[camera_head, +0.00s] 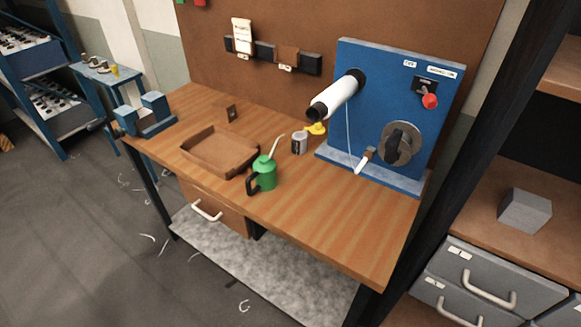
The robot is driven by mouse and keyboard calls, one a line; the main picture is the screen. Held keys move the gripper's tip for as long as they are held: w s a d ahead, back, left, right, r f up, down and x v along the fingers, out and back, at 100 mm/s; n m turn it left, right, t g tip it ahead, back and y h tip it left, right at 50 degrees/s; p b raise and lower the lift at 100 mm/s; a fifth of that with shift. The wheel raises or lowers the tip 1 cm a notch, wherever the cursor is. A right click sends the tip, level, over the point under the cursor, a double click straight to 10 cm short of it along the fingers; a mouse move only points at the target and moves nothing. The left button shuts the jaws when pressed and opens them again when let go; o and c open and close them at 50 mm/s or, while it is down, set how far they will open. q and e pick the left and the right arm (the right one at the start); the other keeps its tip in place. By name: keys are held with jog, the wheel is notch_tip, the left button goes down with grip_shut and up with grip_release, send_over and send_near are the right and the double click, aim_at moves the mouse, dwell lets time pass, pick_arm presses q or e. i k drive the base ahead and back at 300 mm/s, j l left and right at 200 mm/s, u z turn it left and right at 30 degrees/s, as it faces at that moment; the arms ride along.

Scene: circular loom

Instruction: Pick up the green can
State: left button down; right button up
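The green can (264,176) stands upright on the wooden workbench (330,232), near its front edge. It has a dark handle on its left side and a pale spout that points up and to the right. Nothing touches it from above, and its whole front side is visible. Neither of my grippers shows in the head view.
A brown tray (220,163) sits just left of the can. A small grey tin (299,143) and a yellow piece (317,128) lie behind it. A blue machine (395,110) stands at the bench's right back. The bench's front right is clear.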

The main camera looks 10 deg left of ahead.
aim_at(264, 173)
jog(key=i+j+z, duration=0.1)
jog(key=j+z, duration=0.25)
jog(key=j, duration=0.6)
jog(key=j+z, duration=0.4)
jog(key=j, duration=0.6)
